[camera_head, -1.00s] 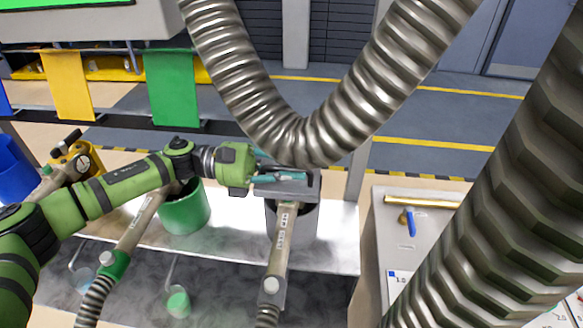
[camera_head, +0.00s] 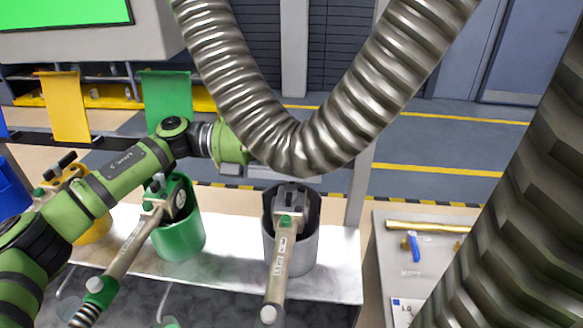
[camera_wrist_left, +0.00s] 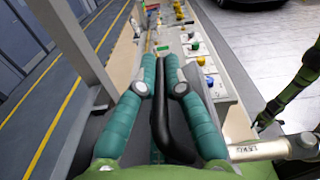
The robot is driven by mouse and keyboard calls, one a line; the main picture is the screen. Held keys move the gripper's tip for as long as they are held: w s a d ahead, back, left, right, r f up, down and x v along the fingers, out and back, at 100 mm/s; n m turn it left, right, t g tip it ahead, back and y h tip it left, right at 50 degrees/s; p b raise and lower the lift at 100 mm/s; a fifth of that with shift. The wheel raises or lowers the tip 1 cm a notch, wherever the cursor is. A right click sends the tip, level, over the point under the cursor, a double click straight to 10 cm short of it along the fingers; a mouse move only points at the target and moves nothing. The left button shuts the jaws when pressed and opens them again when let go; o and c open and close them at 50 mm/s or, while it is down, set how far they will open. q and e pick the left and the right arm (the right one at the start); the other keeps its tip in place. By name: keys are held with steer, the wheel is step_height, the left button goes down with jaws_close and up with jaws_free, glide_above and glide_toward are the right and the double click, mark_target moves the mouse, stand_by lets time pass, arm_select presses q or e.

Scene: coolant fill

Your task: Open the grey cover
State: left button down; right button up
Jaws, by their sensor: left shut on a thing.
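The grey cover (camera_head: 264,173) shows only in part in the head view, below the big hose, behind and above a grey holder (camera_head: 315,225). A nozzle (camera_head: 282,250) stands in that holder with its head uncovered. My left gripper reaches in from the left, with its fingers hidden behind the hose. In the left wrist view its teal fingers (camera_wrist_left: 160,62) are shut on a dark bar-like part (camera_wrist_left: 174,125), which appears to belong to the cover. The cover's exact tilt is hidden. My right gripper is not seen.
A thick ribbed metal hose (camera_head: 295,150) hangs in front of my left gripper. Green (camera_head: 180,240) and yellow (camera_head: 95,228) holders with nozzles stand to the left. A grey bench (camera_head: 395,270) is at right.

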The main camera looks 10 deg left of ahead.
arm_select(q)
steer(key=shift+w+r+b, duration=0.6)
steer(key=shift+w+r, duration=0.05)
steer(key=shift+w, duration=0.05)
steer(key=c, duration=1.3)
jaws_free()
steer(key=a, duration=1.2)
